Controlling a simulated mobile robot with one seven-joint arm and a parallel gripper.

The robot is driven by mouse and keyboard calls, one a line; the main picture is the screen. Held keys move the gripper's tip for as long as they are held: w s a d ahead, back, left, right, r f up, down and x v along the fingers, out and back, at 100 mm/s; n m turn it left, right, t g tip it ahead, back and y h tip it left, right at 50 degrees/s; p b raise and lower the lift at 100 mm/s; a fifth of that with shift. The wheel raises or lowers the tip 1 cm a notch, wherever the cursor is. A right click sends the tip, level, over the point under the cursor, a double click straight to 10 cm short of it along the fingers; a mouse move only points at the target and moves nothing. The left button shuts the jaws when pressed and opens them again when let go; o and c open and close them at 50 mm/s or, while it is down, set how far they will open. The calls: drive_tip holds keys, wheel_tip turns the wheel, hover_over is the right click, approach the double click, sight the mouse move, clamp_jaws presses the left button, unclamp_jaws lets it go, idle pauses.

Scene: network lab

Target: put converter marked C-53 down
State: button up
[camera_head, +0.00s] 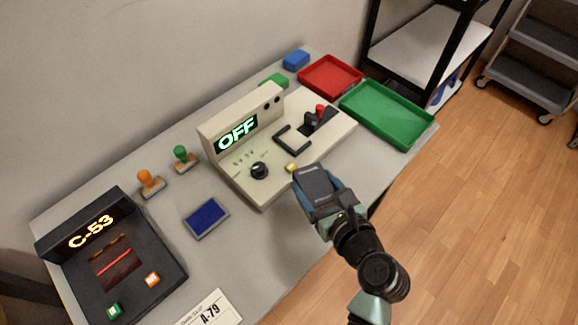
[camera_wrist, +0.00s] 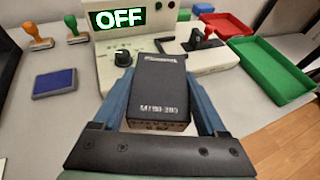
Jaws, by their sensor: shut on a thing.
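The converter (camera_wrist: 158,90) is a dark box with white print on top. The print I can make out does not read clearly as C-53. It also shows in the head view (camera_head: 313,183). My gripper (camera_wrist: 163,98) is shut on it, with blue fingers along both its sides, in front of the beige tester. In the head view my gripper (camera_head: 321,190) is over the front part of the table. A dark scanner (camera_head: 110,258) at the left of the table has a display reading C-53.
The beige tester (camera_head: 225,172) shows OFF and has a knob and a red-topped lever. A red tray (camera_head: 330,92) and a green tray (camera_head: 348,109) lie behind right. A blue ink pad (camera_head: 206,219), an orange stamp (camera_head: 150,184), a green stamp (camera_head: 184,159) and an A-79 card (camera_head: 209,312) are left.

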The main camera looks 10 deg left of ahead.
wheel_tip(320, 180, down, 10)
drive_tip(key=b, duration=0.3)
drive_tip(key=shift+d+r, duration=0.1)
drive_tip(key=o, duration=1.6)
drive_tip(key=shift+f, duration=0.2)
